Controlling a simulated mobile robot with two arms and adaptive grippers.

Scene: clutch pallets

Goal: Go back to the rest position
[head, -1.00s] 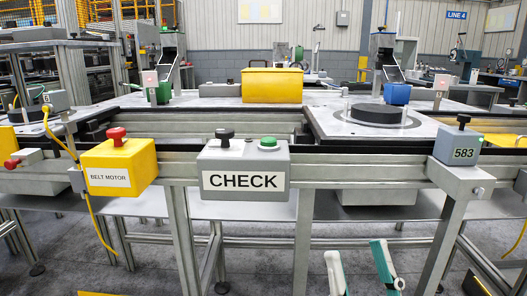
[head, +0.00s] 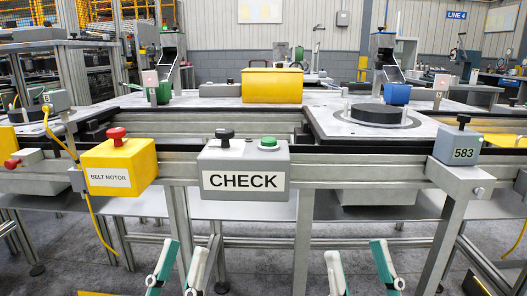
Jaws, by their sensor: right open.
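My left gripper (head: 186,248) is in the head view at the bottom, left of centre. Its two teal-and-grey fingers point up with a gap between them, and nothing shows in the gap. My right gripper (head: 355,250) is at the bottom, right of centre. Its fingers are wide apart and empty. Both grippers appear low in front of the conveyor frame, apart from each other, below the CHECK box (head: 243,181) in the picture.
The conveyor frame (head: 370,171) spans the view, carrying the yellow BELT MOTOR box (head: 119,168) and a grey 583 box (head: 457,147). A dark disc (head: 379,113) lies on the right plate. A yellow cover (head: 272,86) stands behind. Grey floor shows below.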

